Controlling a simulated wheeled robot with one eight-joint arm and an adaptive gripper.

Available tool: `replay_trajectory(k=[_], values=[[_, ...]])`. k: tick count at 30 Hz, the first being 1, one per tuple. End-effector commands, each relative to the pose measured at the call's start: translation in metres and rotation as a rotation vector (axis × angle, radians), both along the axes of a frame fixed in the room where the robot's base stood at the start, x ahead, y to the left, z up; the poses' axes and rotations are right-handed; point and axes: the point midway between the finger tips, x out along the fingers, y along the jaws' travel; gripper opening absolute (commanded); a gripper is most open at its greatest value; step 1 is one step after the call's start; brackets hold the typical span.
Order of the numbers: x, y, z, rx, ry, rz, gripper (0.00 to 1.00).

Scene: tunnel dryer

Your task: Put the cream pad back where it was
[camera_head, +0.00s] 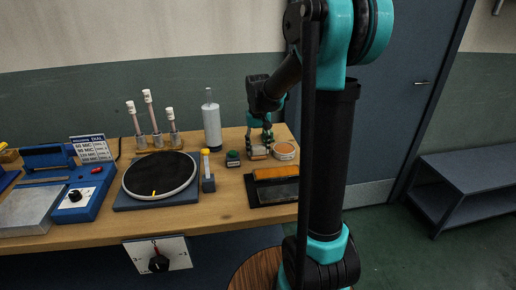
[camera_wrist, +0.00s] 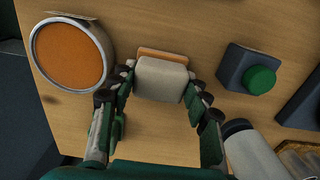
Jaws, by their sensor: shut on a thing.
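The cream pad (camera_wrist: 161,82) is a small block with a tan-orange strip (camera_wrist: 162,54) along its far edge in the wrist view. My gripper (camera_wrist: 160,82) is shut on it, one finger at each side. In the head view the pad (camera_head: 258,153) is between the fingertips of my gripper (camera_head: 260,147), low over the right end of the wooden bench. I cannot tell whether it touches the bench top. A round dish with an orange face (camera_head: 284,150) stands just right of it. A black tray with an orange block (camera_head: 275,174) and a dark block lies in front.
A green button on a dark box (camera_head: 233,158) stands left of my gripper. A round black plate (camera_head: 160,176), white-capped tubes (camera_head: 149,108) and a blue device (camera_head: 77,196) fill the left. Bare bench (camera_wrist: 65,125) shows around the pad.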

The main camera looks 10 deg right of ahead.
Motion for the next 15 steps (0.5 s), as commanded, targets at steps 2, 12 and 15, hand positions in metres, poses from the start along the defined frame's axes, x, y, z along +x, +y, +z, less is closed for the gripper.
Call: replay_trajectory(k=[2, 12, 15], values=[[0.0001, 0.0000, -0.0015, 0.000, 0.000, 0.000, 0.20], [0.0001, 0.0000, -0.0022, 0.000, 0.000, 0.000, 0.68], [0.0001, 0.0000, -0.0022, 0.000, 0.000, 0.000, 0.68]])
